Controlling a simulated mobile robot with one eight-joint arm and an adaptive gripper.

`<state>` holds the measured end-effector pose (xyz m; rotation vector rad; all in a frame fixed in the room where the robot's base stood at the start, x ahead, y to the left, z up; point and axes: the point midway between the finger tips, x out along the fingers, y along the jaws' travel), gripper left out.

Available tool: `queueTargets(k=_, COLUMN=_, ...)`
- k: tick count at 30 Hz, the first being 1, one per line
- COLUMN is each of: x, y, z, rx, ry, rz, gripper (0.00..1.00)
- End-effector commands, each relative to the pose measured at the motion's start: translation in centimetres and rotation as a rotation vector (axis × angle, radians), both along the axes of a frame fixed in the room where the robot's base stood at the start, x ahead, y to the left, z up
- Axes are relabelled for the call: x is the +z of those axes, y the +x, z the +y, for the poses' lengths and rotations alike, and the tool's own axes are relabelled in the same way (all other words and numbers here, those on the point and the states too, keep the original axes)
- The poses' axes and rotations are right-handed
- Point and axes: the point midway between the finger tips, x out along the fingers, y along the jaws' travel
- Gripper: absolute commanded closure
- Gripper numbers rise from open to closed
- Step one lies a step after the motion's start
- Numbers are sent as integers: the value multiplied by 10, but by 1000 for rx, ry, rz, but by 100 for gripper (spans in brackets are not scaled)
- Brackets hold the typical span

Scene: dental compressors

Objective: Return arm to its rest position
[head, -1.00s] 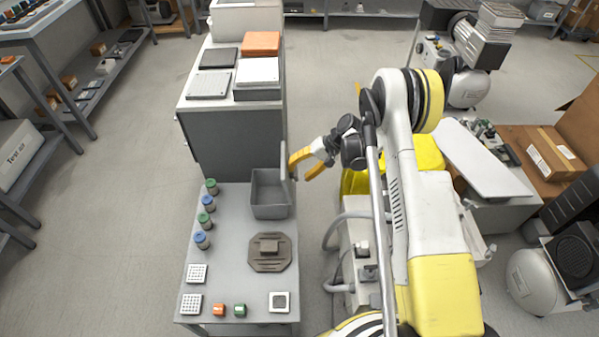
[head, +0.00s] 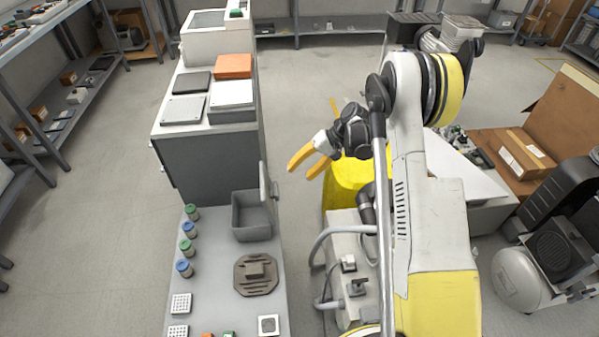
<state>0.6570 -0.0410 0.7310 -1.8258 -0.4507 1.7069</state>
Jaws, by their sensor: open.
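My gripper (head: 305,166) is in the head view, right of the work table and just beyond the grey bin's upright lid. Its orange fingers are spread apart with nothing between them. My white and yellow arm (head: 408,210) is folded up on the right of the picture. The gripper is apart from the table and from the bin.
A grey table (head: 216,262) holds an open grey bin (head: 251,215), a brown octagonal plate (head: 255,275) and several capped jars (head: 187,247). A grey cabinet (head: 210,160) stands behind. Cardboard boxes (head: 525,150) and a compressor (head: 530,280) stand at right. Open floor lies at left.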

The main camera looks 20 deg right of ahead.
Motion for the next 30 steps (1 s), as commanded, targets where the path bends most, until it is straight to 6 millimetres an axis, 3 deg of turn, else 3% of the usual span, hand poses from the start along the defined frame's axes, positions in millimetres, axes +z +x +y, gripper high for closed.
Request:
queueTargets(k=7, x=1, y=0, z=0, rx=-1, ry=-1, rz=-1, gripper=50)
queueTargets(k=11, x=20, y=-2, z=4, rx=-6, ry=-25, rz=-9, gripper=50)
queueTargets(k=14, x=52, y=-7, z=10, rx=-14, ry=-69, rz=-25, gripper=50)
queueTargets(k=20, x=132, y=-37, z=25, rx=-35, ry=-195, rz=-82, gripper=50)
queueTargets(k=24, x=178, y=-69, z=34, rx=-47, ry=-283, rz=-130, gripper=50)
queueTargets(k=30, x=228, y=-126, z=43, rx=-55, ry=-402, rz=-214, gripper=50)
